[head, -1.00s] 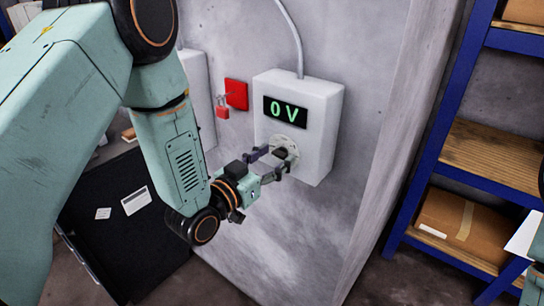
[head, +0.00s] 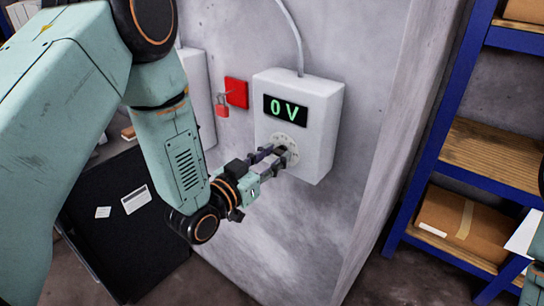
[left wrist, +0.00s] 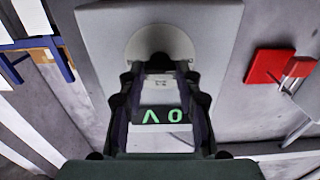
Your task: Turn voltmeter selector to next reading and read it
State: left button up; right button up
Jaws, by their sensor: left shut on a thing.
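The voltmeter is a white box (head: 322,115) on the grey wall. Its black display (head: 285,110) reads "0 V" in green. The round selector dial (head: 295,137) is below the display, with small markings too fine to read. My left gripper (head: 277,158) is at the dial, its fingers closed on the dark selector knob, which they mostly hide. In the left wrist view the pale dial (left wrist: 160,38) and the dark knob (left wrist: 160,61) show between the fingertips, and the display (left wrist: 161,115) appears upside down. My right gripper is not in view.
A red plate (head: 237,92) with a red padlock (head: 222,111) is left of the voltmeter. A grey conduit (head: 292,35) rises from the box. A dark cabinet (head: 120,245) stands lower left. A blue-framed shelf (head: 430,130) with cardboard boxes stands at right.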

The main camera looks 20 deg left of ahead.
pick_arm(q)
jog(key=shift+m, duration=0.3)
jog(key=m+b, duration=0.2)
jog(key=m, duration=0.1)
jog(key=shift+m, duration=0.4)
jog(key=shift+d+m+b, duration=0.1)
jog(key=shift+m+b, duration=0.6)
jog(key=shift+m, duration=1.3)
jog(key=o, duration=1.2)
jog(key=shift+c, duration=0.2)
